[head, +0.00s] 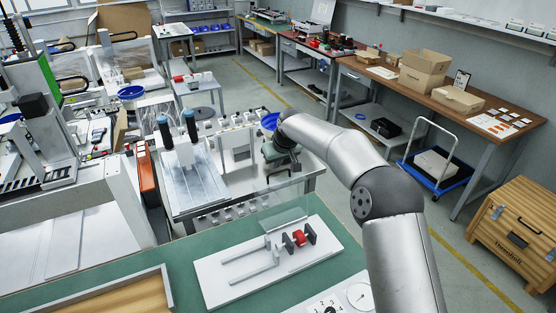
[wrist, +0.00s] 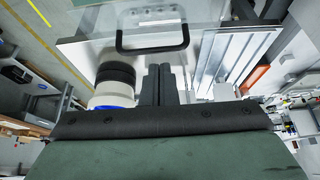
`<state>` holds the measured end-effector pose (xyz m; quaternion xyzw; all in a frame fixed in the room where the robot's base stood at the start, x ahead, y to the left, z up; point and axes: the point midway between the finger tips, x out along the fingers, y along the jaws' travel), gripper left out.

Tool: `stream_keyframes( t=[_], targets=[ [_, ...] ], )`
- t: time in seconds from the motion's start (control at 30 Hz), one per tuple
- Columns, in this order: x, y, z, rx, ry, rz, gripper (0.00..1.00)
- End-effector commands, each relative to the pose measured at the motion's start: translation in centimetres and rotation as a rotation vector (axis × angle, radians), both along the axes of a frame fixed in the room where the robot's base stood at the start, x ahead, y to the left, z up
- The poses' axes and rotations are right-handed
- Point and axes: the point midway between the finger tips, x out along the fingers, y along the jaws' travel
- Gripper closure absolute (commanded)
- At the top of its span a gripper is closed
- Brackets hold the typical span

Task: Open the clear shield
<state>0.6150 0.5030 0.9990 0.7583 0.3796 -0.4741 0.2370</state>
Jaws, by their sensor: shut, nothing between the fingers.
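My gripper (head: 281,162) hangs over the front right part of the workbench, partly hidden by my arm. In the wrist view the dark fingers of my gripper (wrist: 160,68) are together and empty. Their tips appear just below the handle, apart from it in the picture; the depth gap is unclear.
A metal slotted table (head: 190,188) stands left of my gripper, with an orange panel (head: 146,174) farther left. A white plate (head: 230,285) with red and black parts lies on the green bench. Stacked black and white rolls (wrist: 114,73) stand left of the fingers.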

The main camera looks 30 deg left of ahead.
Motion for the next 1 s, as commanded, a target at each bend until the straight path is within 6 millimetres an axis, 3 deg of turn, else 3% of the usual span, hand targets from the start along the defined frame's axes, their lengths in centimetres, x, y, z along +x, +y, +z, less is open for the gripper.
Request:
stream_keyframes(
  t=[0.53,0.93,1.0],
  targets=[
    [-2.5,-3.5,7.2,0.001,-0.003,-0.001,1.0],
    [-3.0,-4.1,8.5,-0.001,0.001,-0.001,1.0],
    [-3.2,-5.9,9.0,-0.017,0.002,-0.02,1.0]
  ],
)
